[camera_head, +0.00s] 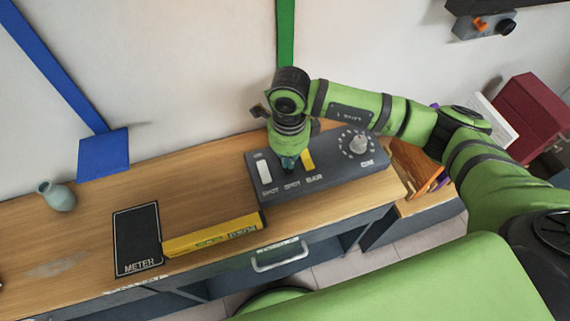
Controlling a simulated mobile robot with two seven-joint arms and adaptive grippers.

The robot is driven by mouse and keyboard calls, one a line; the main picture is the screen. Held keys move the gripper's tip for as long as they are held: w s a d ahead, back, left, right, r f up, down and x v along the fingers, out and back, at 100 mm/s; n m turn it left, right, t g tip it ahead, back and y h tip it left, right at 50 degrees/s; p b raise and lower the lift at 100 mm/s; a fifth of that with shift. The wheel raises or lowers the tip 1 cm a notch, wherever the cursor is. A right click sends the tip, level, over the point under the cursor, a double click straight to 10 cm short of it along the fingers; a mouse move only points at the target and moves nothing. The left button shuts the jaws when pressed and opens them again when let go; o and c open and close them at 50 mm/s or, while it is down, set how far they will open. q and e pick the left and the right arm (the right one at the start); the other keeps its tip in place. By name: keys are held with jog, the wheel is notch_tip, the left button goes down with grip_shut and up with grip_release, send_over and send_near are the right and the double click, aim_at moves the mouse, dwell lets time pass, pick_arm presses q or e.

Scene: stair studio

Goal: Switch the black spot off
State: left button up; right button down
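A dark grey control box (340,178) sits on the wooden bench top (185,200). It has a white rocker switch (265,172) at the left, a yellow switch (307,160) to the right and a dial marked DIM (358,145). Labels along its front read like SPOT, SPOT and BAR. My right gripper (288,163) points down over the box between the white and yellow switches. Its fingertips look together in one narrow tip and hide the middle switch. I cannot tell whether the tip touches it. My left gripper is not in view.
A black METER panel (137,238), a yellow bar-shaped case (212,236) and a small teal vase (56,196) are on the bench left of the box. A drawer handle (279,256) is on the bench front. Dark red boxes (530,112) stand at the right.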

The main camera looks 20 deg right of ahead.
aim_at(288, 170)
jog(key=shift+f+b, duration=1.3)
jog(key=shift+f, duration=0.05)
dwell(0.4)
jog(key=shift+r+p, duration=1.95)
jog(key=shift+r, duration=1.65)
jog(key=shift+f, duration=0.1)
